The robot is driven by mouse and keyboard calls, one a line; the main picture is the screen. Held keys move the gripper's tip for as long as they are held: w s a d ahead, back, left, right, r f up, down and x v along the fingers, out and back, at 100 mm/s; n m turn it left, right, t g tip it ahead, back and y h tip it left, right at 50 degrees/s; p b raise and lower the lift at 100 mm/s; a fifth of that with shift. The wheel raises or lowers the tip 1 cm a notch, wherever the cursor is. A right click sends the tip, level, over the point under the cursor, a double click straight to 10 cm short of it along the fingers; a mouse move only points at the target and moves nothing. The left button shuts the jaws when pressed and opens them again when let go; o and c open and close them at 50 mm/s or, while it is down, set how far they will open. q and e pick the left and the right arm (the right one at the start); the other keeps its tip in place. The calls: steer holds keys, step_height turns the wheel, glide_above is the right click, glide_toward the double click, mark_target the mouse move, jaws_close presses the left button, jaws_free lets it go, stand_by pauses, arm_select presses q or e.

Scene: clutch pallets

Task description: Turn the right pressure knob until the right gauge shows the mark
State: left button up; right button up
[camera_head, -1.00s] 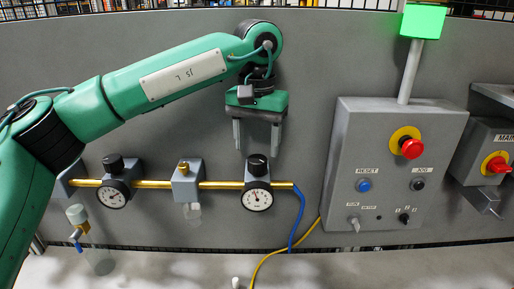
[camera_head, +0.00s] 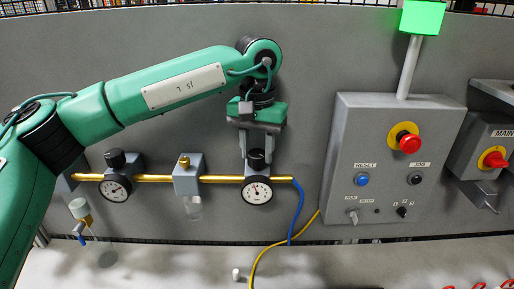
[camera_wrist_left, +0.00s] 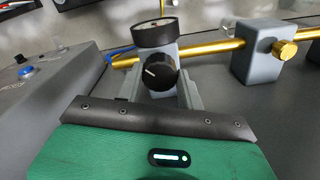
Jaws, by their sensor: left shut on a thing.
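The right pressure knob (camera_head: 257,156) is black and sits on top of the right regulator. It also shows in the left wrist view (camera_wrist_left: 160,72), with a white line on its top. The right gauge (camera_head: 257,191) has a white dial below the knob; its needle points roughly upward, and the mark is too small to make out. My left gripper (camera_head: 257,160) comes down from above and is shut on the right knob, one finger on each side. My right gripper is not in view.
A brass pipe (camera_head: 222,179) links the right regulator to a middle block (camera_head: 188,176) and the left gauge (camera_head: 115,188). A blue hose (camera_head: 298,212) hangs just right of the regulator. A control box (camera_head: 390,200) with a red button stands further right.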

arm_select(q)
steer(key=shift+f+n+b, duration=0.1)
steer(key=shift+n+b, duration=0.7)
steer(key=shift+n, duration=0.3)
steer(key=n+b, duration=0.1)
steer(key=n, duration=0.1)
steer(key=shift+n, duration=0.3)
steer(key=n+b, duration=0.3)
steer(key=n, duration=0.3)
steer(key=n+b, duration=0.1)
steer(key=n, duration=0.3)
steer(key=n+b, duration=0.1)
steer(key=n, duration=0.2)
steer(key=shift+n, duration=0.3)
steer(key=n+b, duration=0.1)
steer(key=n, duration=0.2)
steer(key=shift+n, duration=0.3)
steer(key=shift+n+b, duration=0.3)
steer(key=shift+n, duration=1.3)
